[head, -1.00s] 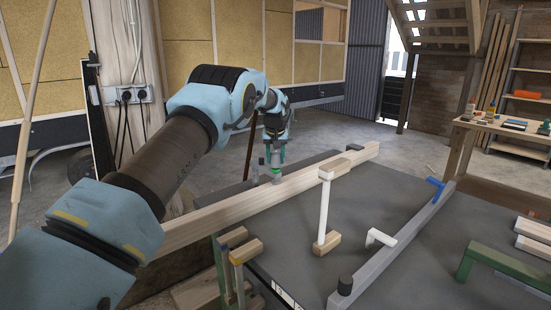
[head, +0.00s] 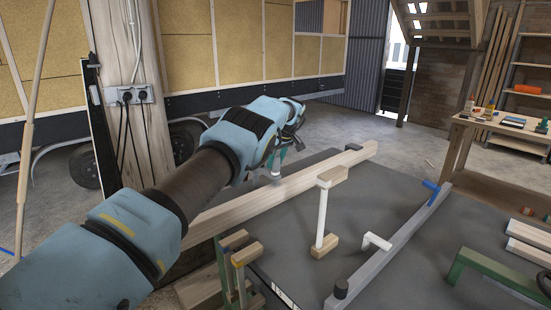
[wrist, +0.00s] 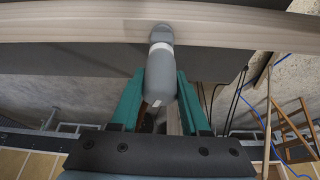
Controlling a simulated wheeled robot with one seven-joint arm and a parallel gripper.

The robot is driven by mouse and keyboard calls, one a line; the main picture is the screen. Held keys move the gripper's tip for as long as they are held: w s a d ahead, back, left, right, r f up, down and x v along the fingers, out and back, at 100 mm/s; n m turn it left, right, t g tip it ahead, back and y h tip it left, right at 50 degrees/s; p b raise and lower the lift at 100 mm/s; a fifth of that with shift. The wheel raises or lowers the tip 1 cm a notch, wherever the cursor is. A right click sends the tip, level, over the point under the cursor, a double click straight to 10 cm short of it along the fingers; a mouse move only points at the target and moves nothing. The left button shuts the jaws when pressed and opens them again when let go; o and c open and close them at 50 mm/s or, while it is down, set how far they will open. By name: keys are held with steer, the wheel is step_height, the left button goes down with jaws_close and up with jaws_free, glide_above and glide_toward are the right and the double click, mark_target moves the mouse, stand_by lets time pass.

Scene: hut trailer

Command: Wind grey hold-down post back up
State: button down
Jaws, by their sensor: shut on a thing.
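The grey hold-down post (wrist: 160,75) is a rounded grey cylinder with a paler band near its far end. In the wrist view it lies between the two teal fingers of my gripper (wrist: 160,88), which is shut on it. Its far end meets the pale timber beam (wrist: 80,23). In the head view my gripper (head: 281,158) is small, at the far side of the beam (head: 320,171), with a bit of the grey post (head: 273,171) below it. My arm partly covers this spot, so the post's full height is hidden.
A white post (head: 322,220) with wooden blocks at its ends stands on the dark table (head: 400,215) in front of the beam. A white L-shaped piece (head: 376,241) and a long grey rail (head: 395,248) with a blue handle (head: 431,186) lie to the right.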

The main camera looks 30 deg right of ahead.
steer(key=shift+n+p, duration=0.4)
steer(key=shift+p, duration=0.05)
stand_by(0.3)
steer(key=shift+c, duration=1.9)
jaws_free()
steer(key=shift+r, duration=0.1)
steer(key=shift+s+d+r+b, duration=0.1)
steer(key=shift+s+r+b, duration=0.2)
steer(key=shift+r+b, duration=0.4)
steer(key=b+v, duration=0.3)
steer(key=v, duration=0.6)
steer(key=shift+r, duration=0.1)
